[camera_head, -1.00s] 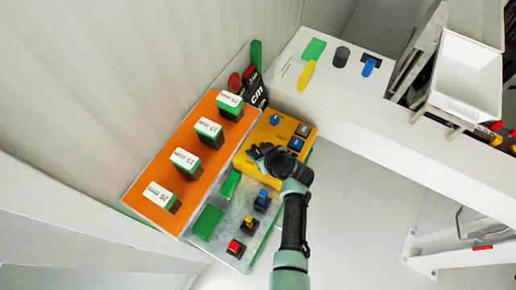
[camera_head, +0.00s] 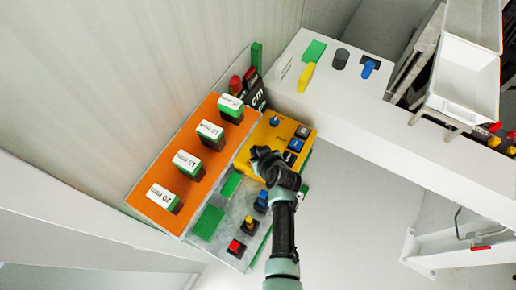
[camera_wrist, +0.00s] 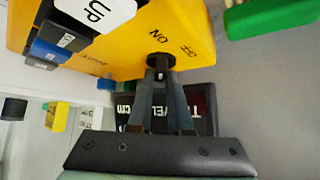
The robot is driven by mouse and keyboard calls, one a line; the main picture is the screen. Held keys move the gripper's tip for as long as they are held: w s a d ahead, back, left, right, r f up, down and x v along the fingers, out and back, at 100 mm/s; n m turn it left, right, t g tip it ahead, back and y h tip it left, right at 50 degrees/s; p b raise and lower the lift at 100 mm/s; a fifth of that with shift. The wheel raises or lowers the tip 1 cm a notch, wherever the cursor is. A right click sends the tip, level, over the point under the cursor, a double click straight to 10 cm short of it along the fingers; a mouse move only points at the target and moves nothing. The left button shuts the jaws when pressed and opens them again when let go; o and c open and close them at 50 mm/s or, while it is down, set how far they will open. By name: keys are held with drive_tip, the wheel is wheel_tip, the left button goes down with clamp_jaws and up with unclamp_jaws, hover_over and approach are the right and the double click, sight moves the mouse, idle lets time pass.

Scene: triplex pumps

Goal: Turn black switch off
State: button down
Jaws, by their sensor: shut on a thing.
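The black switch (camera_wrist: 159,61) sits on the yellow panel (camera_wrist: 185,22) between the printed words ON and OFF in the wrist view. It is a small round knob, partly covered by my fingertips. My gripper (camera_wrist: 160,76) is shut on the switch, one finger on each side. In the head view my gripper (camera_head: 258,156) is at the lower left part of the yellow panel (camera_head: 262,133) and hides the switch there. I cannot tell the switch's exact setting.
An orange panel (camera_head: 170,185) with several labelled blocks lies left of the yellow panel. A grey panel (camera_head: 222,249) with blue, yellow and red buttons is below. Blue and black rocker buttons (camera_head: 295,145) are close to my wrist. A white bench (camera_head: 330,95) stands to the right.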

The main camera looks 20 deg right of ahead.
drive_tip(key=shift+a+m+h, duration=0.1)
drive_tip(key=shift+m+h, duration=0.3)
drive_tip(key=shift+m, duration=0.1)
drive_tip(key=c, duration=0.8)
unclamp_jaws()
drive_tip(key=shift+c, duration=0.2)
drive_tip(key=v, duration=1.3)
